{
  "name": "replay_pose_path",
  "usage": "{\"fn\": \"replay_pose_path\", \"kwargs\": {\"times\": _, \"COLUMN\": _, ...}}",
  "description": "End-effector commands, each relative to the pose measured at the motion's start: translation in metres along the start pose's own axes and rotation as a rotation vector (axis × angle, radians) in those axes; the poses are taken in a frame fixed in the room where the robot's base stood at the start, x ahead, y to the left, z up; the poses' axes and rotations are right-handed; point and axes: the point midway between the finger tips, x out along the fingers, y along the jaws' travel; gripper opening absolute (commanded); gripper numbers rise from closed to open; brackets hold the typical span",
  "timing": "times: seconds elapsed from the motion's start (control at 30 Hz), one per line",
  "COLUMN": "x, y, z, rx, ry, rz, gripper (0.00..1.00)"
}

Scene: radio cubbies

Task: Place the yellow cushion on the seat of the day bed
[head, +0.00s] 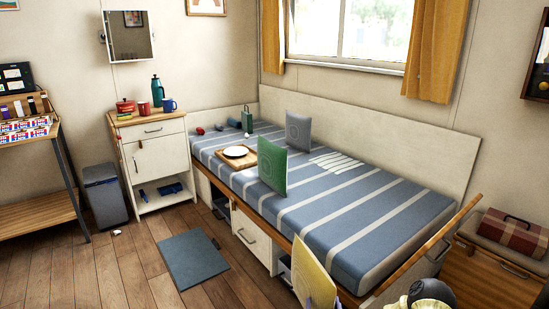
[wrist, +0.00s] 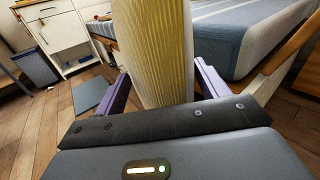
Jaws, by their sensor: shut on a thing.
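The yellow cushion (head: 314,274) is upright at the near front edge of the day bed, low in the head view. In the wrist view the cushion (wrist: 152,50) stands edge-on between the purple fingers of my gripper (wrist: 155,92), which is shut on it. The day bed (head: 350,209) has a blue and white striped seat. In the wrist view the seat's corner (wrist: 240,45) is just beyond and to the right of the cushion. The cushion's lower part is cut off in the head view.
A green cushion (head: 272,166) and a grey cushion (head: 298,131) stand on the seat. A wooden tray (head: 226,160) with a white plate (head: 236,151) lies farther back. The near half of the seat is clear. A wooden end board (head: 430,243) rises at the right.

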Motion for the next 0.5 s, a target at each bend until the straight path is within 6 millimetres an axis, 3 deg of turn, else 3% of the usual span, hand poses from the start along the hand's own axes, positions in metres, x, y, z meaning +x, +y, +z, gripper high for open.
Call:
{"fn": "replay_pose_path", "kwargs": {"times": 0.2, "x": -0.013, "y": 0.003, "z": -0.036, "rx": 0.004, "ry": 0.001, "rz": 0.017, "gripper": 0.37}}
{"fn": "replay_pose_path", "kwargs": {"times": 0.5, "x": -0.012, "y": 0.002, "z": -0.032, "rx": 0.006, "ry": -0.004, "rz": 0.014, "gripper": 0.37}}
